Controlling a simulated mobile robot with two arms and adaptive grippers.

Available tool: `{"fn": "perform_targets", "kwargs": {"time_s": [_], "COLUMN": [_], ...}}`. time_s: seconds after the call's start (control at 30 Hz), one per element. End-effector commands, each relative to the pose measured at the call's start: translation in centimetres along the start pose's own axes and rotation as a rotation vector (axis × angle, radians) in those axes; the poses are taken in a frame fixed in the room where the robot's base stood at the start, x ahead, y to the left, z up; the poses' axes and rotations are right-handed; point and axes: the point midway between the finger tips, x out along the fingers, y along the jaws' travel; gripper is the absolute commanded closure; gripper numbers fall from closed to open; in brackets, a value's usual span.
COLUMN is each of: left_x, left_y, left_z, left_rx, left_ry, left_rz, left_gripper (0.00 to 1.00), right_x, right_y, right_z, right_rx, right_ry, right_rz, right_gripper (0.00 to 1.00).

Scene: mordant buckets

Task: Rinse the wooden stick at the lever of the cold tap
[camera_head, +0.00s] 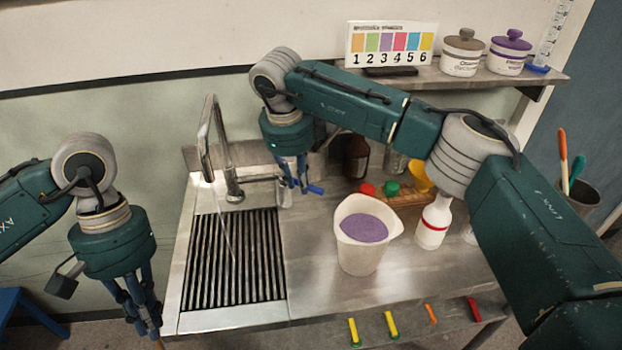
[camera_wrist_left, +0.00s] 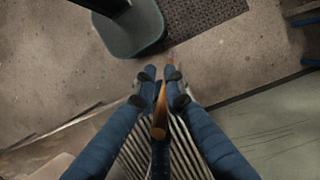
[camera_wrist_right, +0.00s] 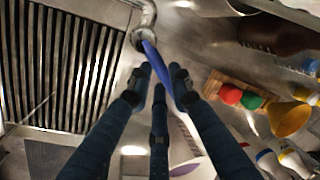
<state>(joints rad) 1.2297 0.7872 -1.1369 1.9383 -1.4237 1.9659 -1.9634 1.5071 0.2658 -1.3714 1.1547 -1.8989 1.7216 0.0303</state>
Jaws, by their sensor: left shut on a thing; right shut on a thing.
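The wooden stick (camera_wrist_left: 159,122) is between the fingertips of my left gripper (camera_wrist_left: 160,80), which is shut on it. In the head view my left gripper (camera_head: 143,318) hangs left of the sink grate (camera_head: 235,262), low near its front corner, with the stick's end (camera_head: 158,343) below. My right gripper (camera_head: 300,188) is shut on the blue lever (camera_head: 316,190) of the tap (camera_head: 233,185); the lever (camera_wrist_right: 151,58) also shows in the right wrist view. A thin pale streak, apparently water, falls from the tap towards the grate.
A white jug (camera_head: 362,262) with purple content stands right of the grate. Clips line the counter's front edge. The grate is clear.

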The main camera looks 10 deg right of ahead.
Motion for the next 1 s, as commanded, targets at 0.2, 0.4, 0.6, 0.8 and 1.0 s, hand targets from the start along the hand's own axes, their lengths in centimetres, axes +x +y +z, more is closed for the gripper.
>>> {"fn": "perform_targets", "kwargs": {"time_s": [0.2,0.4,0.6,0.8,1.0], "left_x": [0.0,0.0,0.0,0.0,0.0], "left_y": [0.0,0.0,0.0,0.0,0.0], "left_z": [0.0,0.0,0.0,0.0,0.0], "left_rx": [0.0,0.0,0.0,0.0,0.0], "left_ry": [0.0,0.0,0.0,0.0,0.0], "left_rz": [0.0,0.0,0.0,0.0,0.0], "left_gripper": [1.0,1.0,1.0,1.0,1.0], "right_x": [-0.3,-0.3,-0.2,-0.3,-2.9], "right_y": [-0.2,-0.2,-0.1,-0.1,-0.1], "right_z": [0.2,0.2,0.1,0.1,0.2], "right_rx": [0.007,0.006,0.005,0.004,0.004], "right_ry": [-0.004,-0.005,-0.003,-0.002,-0.005], "right_rz": [-0.006,-0.006,-0.004,-0.003,-0.005], "right_gripper": [1.0,0.75,0.61,0.61,0.61]}}
